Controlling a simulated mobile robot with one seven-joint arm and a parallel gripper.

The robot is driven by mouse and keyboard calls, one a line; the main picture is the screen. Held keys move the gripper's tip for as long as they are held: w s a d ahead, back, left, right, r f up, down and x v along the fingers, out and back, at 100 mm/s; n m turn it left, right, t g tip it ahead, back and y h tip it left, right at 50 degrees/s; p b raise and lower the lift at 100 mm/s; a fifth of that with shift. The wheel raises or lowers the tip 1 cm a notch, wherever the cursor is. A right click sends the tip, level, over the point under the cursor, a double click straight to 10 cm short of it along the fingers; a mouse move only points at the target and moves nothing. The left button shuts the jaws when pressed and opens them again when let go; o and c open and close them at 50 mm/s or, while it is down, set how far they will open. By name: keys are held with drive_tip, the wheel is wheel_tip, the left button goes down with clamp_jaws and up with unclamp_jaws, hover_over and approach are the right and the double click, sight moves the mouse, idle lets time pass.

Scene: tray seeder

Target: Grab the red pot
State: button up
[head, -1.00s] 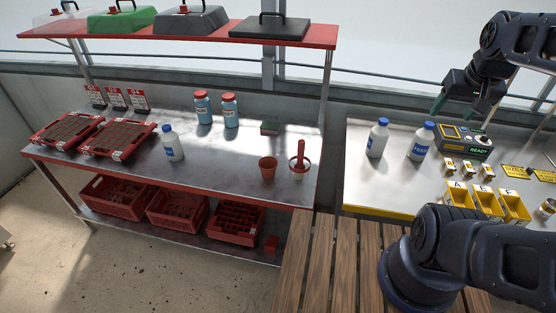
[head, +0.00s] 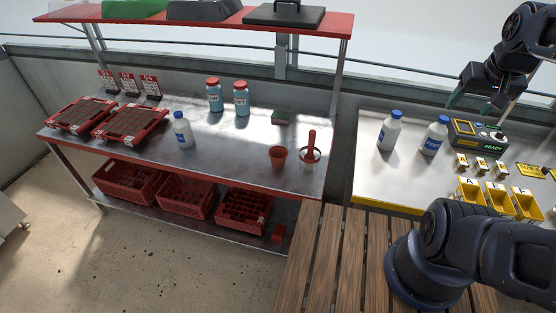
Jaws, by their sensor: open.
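The red pot (head: 278,157) is a small, open-topped, tapered pot standing upright near the front right of the metal bench (head: 225,150). Just right of it stands a whitish pot with a red-handled tool (head: 311,145) in it. My gripper (head: 472,100) is at the upper right, raised above the back of the right-hand table and far from the red pot. It is open, and I see nothing held in it. My arm's links partly hide the right side.
Red seed trays (head: 132,122) lie at the bench's left. A white bottle (head: 182,130) and two blue jars (head: 241,98) stand on it; a red shelf (head: 220,16) hangs above. Bottles (head: 391,131) and yellow bins (head: 471,191) stand on the right table. A slatted wooden surface (head: 325,250) lies in front.

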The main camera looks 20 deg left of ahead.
drive_tip(key=o, duration=0.5)
drive_tip(key=shift+o, duration=0.2)
drive_tip(key=w+a+f+n+g, duration=0.15)
drive_tip(key=w+a+n, duration=0.35)
drive_tip(key=w+a, duration=0.55)
drive_tip(key=n+g, duration=0.3)
drive_tip(key=n, duration=0.9)
hover_over(278, 153)
drive_tip(key=s, duration=0.3)
wheel_tip(278, 153, down, 28)
drive_tip(key=shift+w+d+f, duration=0.1)
drive_tip(key=shift+d+f, duration=0.05)
drive_tip(key=shift+f, duration=1.55)
drive_tip(key=shift+s+d+f, duration=0.1)
drive_tip(key=shift+d+f, duration=0.05)
drive_tip(key=shift+f, duration=1.5)
drive_tip(key=shift+w+d+f, duration=0.1)
drive_tip(key=shift+d+f, duration=0.05)
drive_tip(key=shift+f, duration=1.55)
